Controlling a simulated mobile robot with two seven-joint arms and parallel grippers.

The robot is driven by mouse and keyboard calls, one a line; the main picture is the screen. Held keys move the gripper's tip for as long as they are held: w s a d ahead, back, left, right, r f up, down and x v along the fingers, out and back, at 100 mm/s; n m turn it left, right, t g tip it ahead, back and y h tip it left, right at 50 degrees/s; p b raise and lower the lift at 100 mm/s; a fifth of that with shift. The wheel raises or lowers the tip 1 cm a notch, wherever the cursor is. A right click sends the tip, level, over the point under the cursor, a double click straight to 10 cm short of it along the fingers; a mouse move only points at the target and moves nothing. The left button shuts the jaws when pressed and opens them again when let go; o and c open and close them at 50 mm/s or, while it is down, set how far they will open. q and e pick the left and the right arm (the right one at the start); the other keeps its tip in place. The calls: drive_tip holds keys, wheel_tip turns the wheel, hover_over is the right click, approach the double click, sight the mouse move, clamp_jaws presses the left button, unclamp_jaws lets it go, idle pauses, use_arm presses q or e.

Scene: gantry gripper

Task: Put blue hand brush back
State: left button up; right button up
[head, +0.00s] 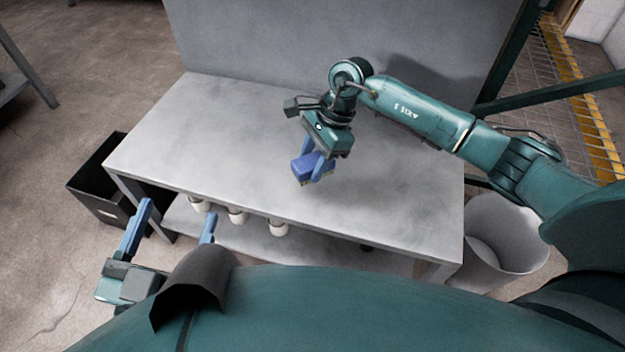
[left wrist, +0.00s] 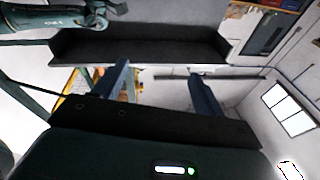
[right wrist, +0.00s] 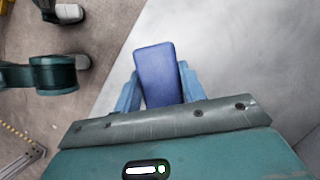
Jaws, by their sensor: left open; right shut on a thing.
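The blue hand brush (head: 311,164) is held between the fingers of my right gripper (head: 318,166), which is shut on it. The brush is above the grey tabletop, with its pale bristle edge facing down. In the right wrist view the brush's blue back (right wrist: 158,75) shows between the two light-blue fingers (right wrist: 157,92). My left gripper (head: 175,222) is open and empty in front of the table's left front edge. In the left wrist view its two fingers (left wrist: 160,85) stand wide apart with nothing between them.
The grey table (head: 230,120) is bare, with a grey back panel (head: 340,40) behind it. Several white cylindrical items (head: 237,216) are under the front edge, near the lower shelf (head: 340,248). A black bin (head: 95,190) stands left and a grey round bin (head: 505,235) right.

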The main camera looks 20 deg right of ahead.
wheel_tip(320, 180, down, 5)
drive_tip(key=shift+r+b, duration=0.1)
drive_tip(key=shift+b, duration=0.7)
use_arm(q)
drive_tip(key=shift+d, duration=0.15)
use_arm(e)
drive_tip(key=o, duration=0.5)
drive_tip(key=shift+f, duration=0.3)
drive_tip(key=o, duration=0.4)
use_arm(q)
drive_tip(key=shift+r+n, duration=0.1)
drive_tip(key=shift+n, duration=0.2)
use_arm(e)
drive_tip(key=shift+o, duration=0.2)
drive_tip(key=shift+r, duration=0.1)
